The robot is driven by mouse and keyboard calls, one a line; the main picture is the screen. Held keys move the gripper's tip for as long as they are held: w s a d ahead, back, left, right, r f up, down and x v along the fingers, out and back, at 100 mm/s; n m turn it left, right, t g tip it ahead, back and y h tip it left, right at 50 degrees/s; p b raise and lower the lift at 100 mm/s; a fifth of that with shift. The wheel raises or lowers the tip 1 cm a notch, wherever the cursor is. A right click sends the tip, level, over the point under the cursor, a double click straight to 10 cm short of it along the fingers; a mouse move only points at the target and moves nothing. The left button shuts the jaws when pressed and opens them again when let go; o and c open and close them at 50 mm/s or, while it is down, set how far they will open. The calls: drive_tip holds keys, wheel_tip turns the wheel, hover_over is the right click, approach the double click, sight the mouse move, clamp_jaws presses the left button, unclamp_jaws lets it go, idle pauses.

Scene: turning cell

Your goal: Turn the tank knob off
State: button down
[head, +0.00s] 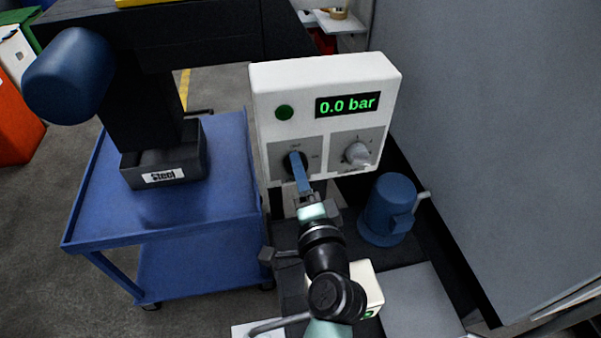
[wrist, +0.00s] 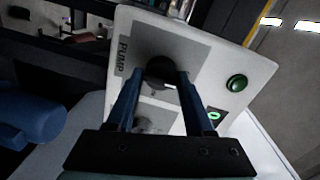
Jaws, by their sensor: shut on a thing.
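A white control box (head: 270,85) stands upright with two knobs on its front. The left one is a dark round knob (wrist: 158,68), with the word PUMP printed beside it in the wrist view. My gripper (head: 299,172) has its two blue fingers on either side of this dark knob and is shut on it; the fingers also show in the wrist view (wrist: 165,88). The right knob (head: 357,154) is light grey and untouched, and its label is too small to read. I see no readable word "tank". The fingers hide part of the dark knob.
The box's display (head: 347,104) reads 0.0 bar, and a green button (head: 284,112) is left of it. A blue cylinder (head: 388,208) stands close at the lower right. A blue cart (head: 200,211) with a bin marked Steel (head: 165,176) is on the left. A grey wall (head: 490,130) bounds the right.

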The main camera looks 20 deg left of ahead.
drive_tip(key=shift+c, duration=2.2)
unclamp_jaws()
drive_tip(key=shift+r, duration=0.2)
drive_tip(key=shift+o, duration=0.6)
drive_tip(key=shift+f, duration=0.1)
drive_tip(key=f+b+v, duration=0.1)
drive_tip(key=v, duration=1.2)
drive_tip(key=shift+r, duration=0.45)
